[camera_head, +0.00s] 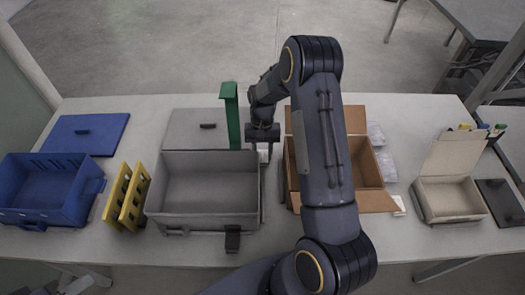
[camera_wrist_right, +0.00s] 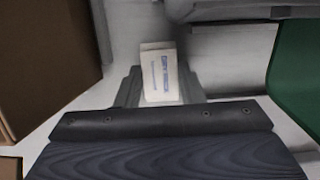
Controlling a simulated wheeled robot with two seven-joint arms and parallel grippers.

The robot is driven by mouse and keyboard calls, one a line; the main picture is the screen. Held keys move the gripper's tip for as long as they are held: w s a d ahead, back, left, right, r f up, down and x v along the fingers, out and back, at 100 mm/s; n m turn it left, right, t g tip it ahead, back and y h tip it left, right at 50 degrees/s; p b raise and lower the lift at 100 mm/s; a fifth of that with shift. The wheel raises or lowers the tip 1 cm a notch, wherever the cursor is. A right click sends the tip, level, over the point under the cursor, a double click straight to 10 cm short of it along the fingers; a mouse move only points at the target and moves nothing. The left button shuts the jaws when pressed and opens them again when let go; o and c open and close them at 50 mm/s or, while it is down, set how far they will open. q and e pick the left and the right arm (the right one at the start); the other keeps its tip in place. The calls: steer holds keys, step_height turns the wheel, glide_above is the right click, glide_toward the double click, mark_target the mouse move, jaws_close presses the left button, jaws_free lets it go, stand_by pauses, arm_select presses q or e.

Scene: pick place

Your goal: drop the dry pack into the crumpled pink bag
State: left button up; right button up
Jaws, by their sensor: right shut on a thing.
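A small off-white pack with blue print (camera_wrist_right: 160,76), which looks like the dry pack, sits between the fingers of my right gripper (camera_wrist_right: 160,88) in the wrist view. In the head view my right gripper (camera_head: 263,138) points down between the grey box and the cardboard box. A bit of the white pack (camera_head: 264,154) shows under it. The gripper is shut on the pack; I cannot tell whether the pack touches the table. I see no pink bag in either view. My left gripper is not in view.
The open grey box (camera_head: 208,214) is left of the gripper, with a green upright (camera_head: 231,115) close behind. The open cardboard box (camera_head: 375,200) is to the right, partly behind my arm. A blue box (camera_head: 80,212), yellow racks (camera_head: 127,197) and a beige box (camera_head: 452,200) stand farther out.

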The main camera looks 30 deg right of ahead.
steer(key=shift+f, duration=0.2)
steer(key=o, duration=1)
steer(key=shift+r, duration=0.1)
